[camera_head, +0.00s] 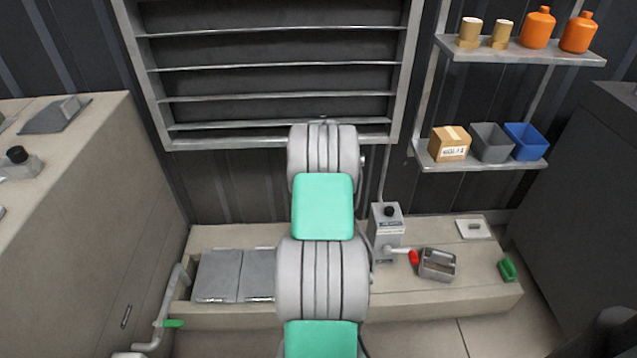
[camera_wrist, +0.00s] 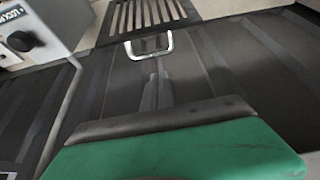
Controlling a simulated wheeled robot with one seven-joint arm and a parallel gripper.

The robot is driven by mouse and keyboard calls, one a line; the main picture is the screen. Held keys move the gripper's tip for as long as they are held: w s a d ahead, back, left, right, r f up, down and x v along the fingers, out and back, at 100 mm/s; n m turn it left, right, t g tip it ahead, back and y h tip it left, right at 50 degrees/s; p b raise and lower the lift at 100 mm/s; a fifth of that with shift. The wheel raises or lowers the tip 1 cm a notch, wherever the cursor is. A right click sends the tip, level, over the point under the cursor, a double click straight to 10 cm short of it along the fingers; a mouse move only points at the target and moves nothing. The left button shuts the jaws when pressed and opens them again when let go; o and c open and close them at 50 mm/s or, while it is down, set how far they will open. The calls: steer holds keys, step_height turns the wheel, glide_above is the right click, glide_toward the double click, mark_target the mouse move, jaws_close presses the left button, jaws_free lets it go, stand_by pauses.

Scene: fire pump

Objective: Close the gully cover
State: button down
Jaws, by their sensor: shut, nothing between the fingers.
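In the wrist view a dark slotted grate (camera_wrist: 150,15) lies on the pale ledge at the top. A bright U-shaped metal handle (camera_wrist: 150,46) shows just below it, against a dark ribbed surface. I cannot tell whether the handle belongs to the gully cover or how far the cover is open. My gripper (camera_wrist: 155,80) shows as two thin grey fingers close together, empty, pointing at the handle with a gap between. In the head view my arm hides the gripper, the grate and the handle.
A grey control box (camera_head: 387,228) with a black knob and a red-ended lever stands right of my arm. Grey plates (camera_head: 218,275) lie on the ledge (camera_head: 410,300) to the left. A metal tray (camera_head: 437,264) and a green item (camera_head: 507,269) lie at right. Shelves hang above.

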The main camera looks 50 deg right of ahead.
steer(key=b+x, duration=0.3)
steer(key=x, duration=0.7)
